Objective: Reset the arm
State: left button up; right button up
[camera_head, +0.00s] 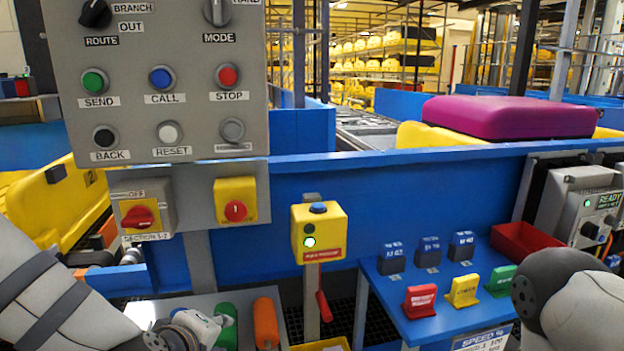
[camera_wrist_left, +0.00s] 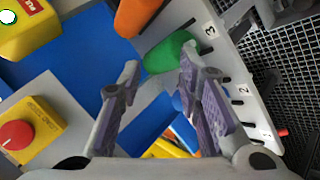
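My left arm (camera_head: 55,295) comes in at the lower left of the head view, and its wrist reaches the bottom edge by the handle rack. In the left wrist view my left gripper (camera_wrist_left: 160,62) is open, its two purple-padded fingers apart with nothing held between them. A green handle (camera_wrist_left: 168,52) lies just beyond the fingertips; whether they touch it I cannot tell. It also shows in the head view (camera_head: 226,328). My right arm (camera_head: 575,305) shows at the lower right of the head view; its gripper is out of view.
An orange handle (camera_head: 265,322) lies beside the green one on a grey slotted rack (camera_wrist_left: 210,50). A button panel (camera_head: 130,45) stands at upper left, with a yellow button box (camera_head: 319,232) at centre. A blue shelf (camera_head: 425,325) carries colored blocks. A blue wall (camera_head: 400,180) runs behind.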

pick_arm(q)
jog(key=s+f+m+g, duration=0.4)
jog(key=s+f+m, duration=0.1)
jog(key=s+f, duration=0.75)
jog(key=s+a+f+m+g, duration=0.2)
jog(key=s+f, duration=0.1)
jog(key=s, duration=0.4)
jog(key=s+a+f+m+g, duration=0.2)
jog(key=s+f, duration=0.1)
jog(key=s, duration=0.5)
jog(key=s+a+f+m+g, duration=0.2)
jog(key=s+f+g, duration=0.1)
jog(key=s, duration=0.4)
jog(key=shift+s+a+m+y, duration=0.15)
jog(key=shift+a+m+y, duration=0.15)
jog(key=shift+m, duration=0.1)
jog(key=shift+c, duration=0.6)
